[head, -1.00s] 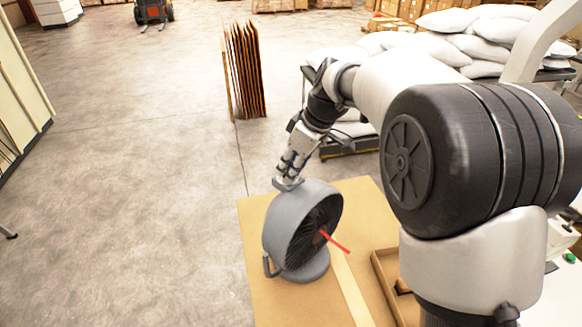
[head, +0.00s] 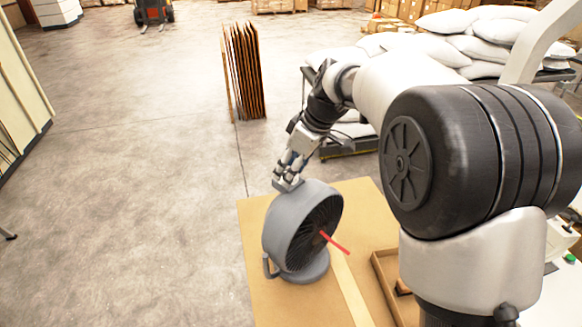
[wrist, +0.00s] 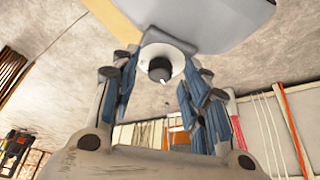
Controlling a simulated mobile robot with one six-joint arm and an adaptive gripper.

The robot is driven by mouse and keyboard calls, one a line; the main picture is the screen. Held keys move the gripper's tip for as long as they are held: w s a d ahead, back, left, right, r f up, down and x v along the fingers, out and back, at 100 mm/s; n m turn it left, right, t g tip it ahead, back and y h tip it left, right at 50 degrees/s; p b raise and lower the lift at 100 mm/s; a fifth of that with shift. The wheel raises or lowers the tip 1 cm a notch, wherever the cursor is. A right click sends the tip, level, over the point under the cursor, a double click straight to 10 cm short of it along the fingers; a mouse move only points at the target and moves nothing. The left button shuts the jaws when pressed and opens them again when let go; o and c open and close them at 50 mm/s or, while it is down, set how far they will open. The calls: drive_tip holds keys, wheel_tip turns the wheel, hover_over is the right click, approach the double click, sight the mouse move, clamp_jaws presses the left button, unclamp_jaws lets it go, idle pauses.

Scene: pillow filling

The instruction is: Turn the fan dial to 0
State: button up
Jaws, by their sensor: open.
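The grey round fan (head: 288,229) stands on a tan tabletop, its dark grille facing right in the head view. A red strip (head: 335,243) sticks out from the grille. In the wrist view the fan's dial (wrist: 159,70) is a dark knob with a pale mark, on a white round plate. The mark points down and slightly right; no numbers are legible. My gripper (wrist: 160,105) is open, its blue-padded fingers on either side of the dial with gaps between. In the head view my gripper (head: 287,178) is at the fan's upper back; the dial is hidden there.
A tan table (head: 262,305) holds the fan, with a shallow wooden tray (head: 386,275) to the right. Upright cardboard sheets (head: 243,72) stand on the floor behind. White pillows (head: 440,48) are piled at the back right. The floor left of the table is clear.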

drive_tip(key=v, duration=1.2)
drive_tip(key=s+d+f+m+t+h+b, duration=0.1)
drive_tip(key=s+d+f+m+b, duration=0.3)
drive_tip(key=s+f, duration=0.4)
drive_tip(key=s+d+f+m+h+b, duration=0.1)
drive_tip(key=s+d+f+m+b, duration=0.3)
drive_tip(key=s+f+b, duration=0.3)
drive_tip(key=s+d+f+m+t+h+b, duration=0.1)
drive_tip(key=s+d+f+m+h+b, duration=0.1)
drive_tip(key=s+f+b, duration=0.4)
drive_tip(key=s+d+f+m, duration=0.1)
drive_tip(key=s+f, duration=0.4)
drive_tip(key=s, duration=0.5)
drive_tip(key=shift+d+m+t, duration=0.3)
drive_tip(key=shift+d+m, duration=0.1)
drive_tip(key=shift+m, duration=0.3)
